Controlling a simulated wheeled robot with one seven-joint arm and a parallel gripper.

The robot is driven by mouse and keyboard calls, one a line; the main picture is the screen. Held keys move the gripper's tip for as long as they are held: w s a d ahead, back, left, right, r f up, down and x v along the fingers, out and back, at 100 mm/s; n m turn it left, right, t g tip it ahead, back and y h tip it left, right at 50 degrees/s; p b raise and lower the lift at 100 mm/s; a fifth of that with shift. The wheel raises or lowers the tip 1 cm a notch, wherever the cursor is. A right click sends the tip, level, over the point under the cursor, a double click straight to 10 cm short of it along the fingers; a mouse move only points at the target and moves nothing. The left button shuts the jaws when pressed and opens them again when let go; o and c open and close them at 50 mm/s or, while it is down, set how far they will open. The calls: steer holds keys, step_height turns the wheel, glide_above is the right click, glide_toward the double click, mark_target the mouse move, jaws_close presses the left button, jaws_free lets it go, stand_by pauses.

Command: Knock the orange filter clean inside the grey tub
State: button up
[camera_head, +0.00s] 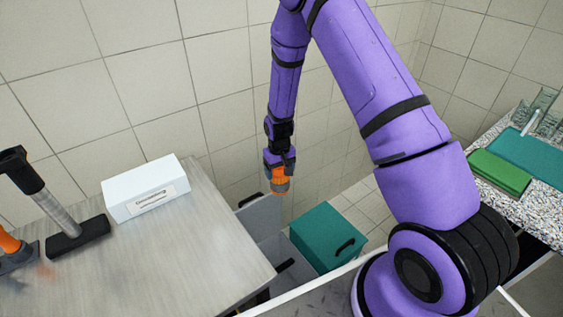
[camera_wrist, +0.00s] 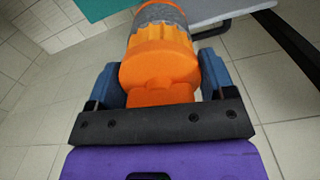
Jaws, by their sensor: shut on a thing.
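My gripper (camera_head: 279,164) is shut on the orange filter (camera_head: 279,186), which hangs below it. In the wrist view, the gripper's blue fingers (camera_wrist: 160,82) clasp the orange filter body (camera_wrist: 160,58) from both sides, and its grey mesh end points away. The grey tub (camera_head: 262,219) with black handles stands low between the table and the teal box. The filter shows in front of or just over the tub's far edge; whether it is inside cannot be told. A grey panel, likely the tub, shows at the wrist view's upper right (camera_wrist: 222,9).
A teal box (camera_head: 318,235) stands close to the tub's right. The table (camera_head: 190,245) on the left carries a white labelled box (camera_head: 145,190), a black-headed vacuum tube (camera_head: 62,215), and an orange part (camera_head: 8,243) beside brown dust. A speckled counter (camera_head: 470,205) is at right.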

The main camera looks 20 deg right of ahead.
steer(key=s+a+f, duration=0.2)
steer(key=s+f, duration=0.1)
steer(key=f, duration=0.9)
steer(key=s+a+f+n, duration=0.1)
steer(key=s+f, duration=0.2)
steer(key=f, duration=1)
steer(key=s+a+f, duration=0.2)
steer(key=s+f, duration=0.1)
steer(key=f, duration=0.9)
steer(key=shift+s+a+f+n, duration=0.25)
steer(key=shift+a+n, duration=0.05)
steer(key=shift+n, duration=0.1)
step_height(320, 180, down, 4)
steer(key=shift+f, duration=0.5)
steer(key=shift+c, duration=0.5)
steer(key=shift+r, duration=2.55)
